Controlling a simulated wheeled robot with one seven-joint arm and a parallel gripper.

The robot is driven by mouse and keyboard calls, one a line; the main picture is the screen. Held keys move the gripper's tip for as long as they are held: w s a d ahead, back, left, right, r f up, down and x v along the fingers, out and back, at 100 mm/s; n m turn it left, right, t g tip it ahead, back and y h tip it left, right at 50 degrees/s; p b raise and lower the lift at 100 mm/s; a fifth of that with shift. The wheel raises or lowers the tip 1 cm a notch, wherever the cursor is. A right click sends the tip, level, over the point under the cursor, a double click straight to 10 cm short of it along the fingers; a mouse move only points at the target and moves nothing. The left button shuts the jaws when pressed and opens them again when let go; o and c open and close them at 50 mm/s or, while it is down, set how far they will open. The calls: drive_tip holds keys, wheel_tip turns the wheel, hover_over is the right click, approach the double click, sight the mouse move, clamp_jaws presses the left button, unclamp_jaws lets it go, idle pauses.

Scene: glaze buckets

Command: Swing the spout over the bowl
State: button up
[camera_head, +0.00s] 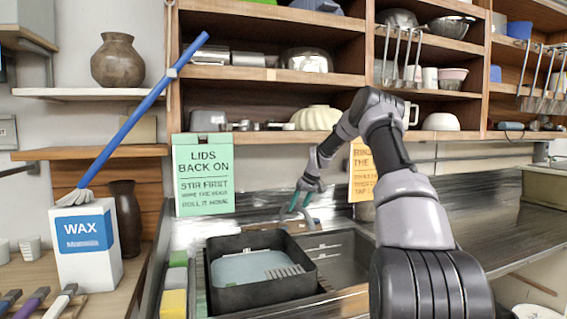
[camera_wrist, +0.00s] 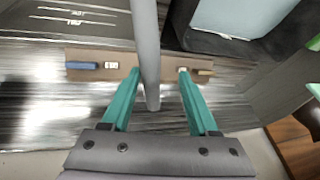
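The grey tubular spout (camera_wrist: 147,45) runs down the middle of the wrist view, between the two teal fingers of my gripper (camera_wrist: 158,72). A gap shows on each side of it, so the fingers look apart from it. In the head view my gripper (camera_head: 298,207) points down at the back of the sink, and the spout (camera_head: 313,223) is small and partly hidden there. The sink's open right bowl (camera_head: 345,258) is partly behind my arm. A black tub (camera_head: 225,298) with a pale blue surface inside stands at the left side of the sink.
A green sign (camera_head: 204,175) and an orange sign (camera_head: 362,172) hang behind. Sponges (camera_head: 174,303) lie left of the tub. A WAX box (camera_head: 88,245) stands further left. The right counter (camera_head: 480,225) is clear.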

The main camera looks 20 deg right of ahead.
drive_tip(key=w+a+m+t+h, duration=0.15)
drive_tip(key=a+m+h, duration=0.25)
drive_tip(key=a+m, duration=0.6)
drive_tip(key=s+r, duration=0.8)
drive_tip(key=r, duration=0.2)
drive_tip(key=s+a+r+n+y, duration=0.1)
drive_tip(key=s+r, duration=0.7)
drive_tip(key=r, duration=0.3)
drive_tip(key=shift+s+n, duration=0.3)
